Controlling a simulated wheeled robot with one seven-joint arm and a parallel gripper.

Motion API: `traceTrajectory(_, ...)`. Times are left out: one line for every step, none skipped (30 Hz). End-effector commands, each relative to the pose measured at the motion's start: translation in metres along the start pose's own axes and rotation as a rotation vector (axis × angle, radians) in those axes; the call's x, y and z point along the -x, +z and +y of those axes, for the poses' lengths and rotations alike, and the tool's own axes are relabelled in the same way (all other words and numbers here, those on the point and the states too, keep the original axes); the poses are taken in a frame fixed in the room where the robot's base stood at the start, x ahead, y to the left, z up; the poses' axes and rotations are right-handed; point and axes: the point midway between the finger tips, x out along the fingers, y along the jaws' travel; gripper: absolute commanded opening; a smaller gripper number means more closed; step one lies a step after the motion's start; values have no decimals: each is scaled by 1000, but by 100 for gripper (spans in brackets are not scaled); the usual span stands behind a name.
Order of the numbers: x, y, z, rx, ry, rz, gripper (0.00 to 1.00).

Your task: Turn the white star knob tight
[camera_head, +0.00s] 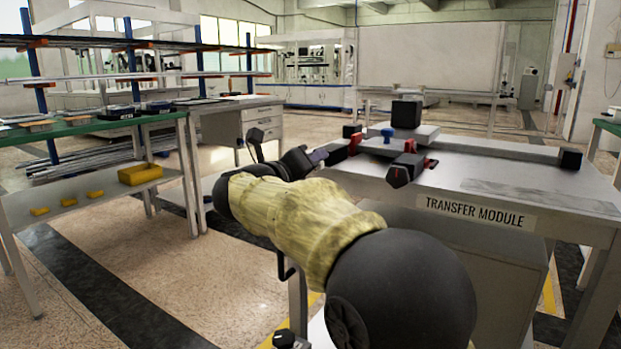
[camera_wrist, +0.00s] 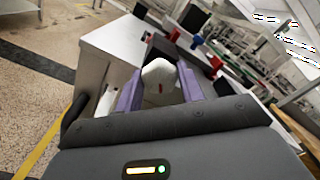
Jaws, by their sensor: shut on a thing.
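The white star knob (camera_wrist: 160,74) shows in the wrist view between the two purple fingers of my gripper (camera_wrist: 160,86). The fingers are shut on its sides. A small red mark is on the knob's face. In the head view my gripper (camera_head: 318,156) reaches to the left edge of the transfer module table (camera_head: 475,190). The knob cannot be made out there, hidden by the gripper and arm.
On the table stand a blue knob (camera_head: 388,134), a red clamp piece with a black block (camera_head: 405,168), and a black cube (camera_head: 406,113) on a grey plate. A green-topped bench (camera_head: 90,128) with a yellow bin (camera_head: 140,173) stands left. Open floor lies between.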

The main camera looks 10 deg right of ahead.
Motion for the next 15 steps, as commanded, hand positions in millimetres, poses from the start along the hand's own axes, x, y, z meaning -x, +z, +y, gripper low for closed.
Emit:
traceTrajectory(0, -6, 6, -44, 3, 4, 16)
traceTrajectory(0, -6, 6, -73, 3, 4, 16)
traceTrajectory(0, -6, 6, -110, 2, 4, 16)
traceTrajectory(0, -6, 5, -137, 2, 4, 16)
traceTrajectory(0, -6, 5, -165, 2, 4, 16)
traceTrajectory(0, -6, 6, -200, 2, 4, 16)
traceTrajectory(0, -5, 5, -226, 3, 4, 16)
traceTrajectory(0, -5, 5, -251, 3, 5, 16)
traceTrajectory(0, -5, 5, -282, 3, 5, 16)
traceTrajectory(0, -5, 5, -305, 3, 5, 16)
traceTrajectory(0, -5, 5, -326, 2, 5, 16)
traceTrajectory(0, -5, 5, -353, 2, 5, 16)
traceTrajectory(0, -5, 5, -371, 2, 5, 16)
traceTrajectory(0, -4, 4, -387, 2, 5, 16)
traceTrajectory(0, -4, 4, -409, 2, 5, 16)
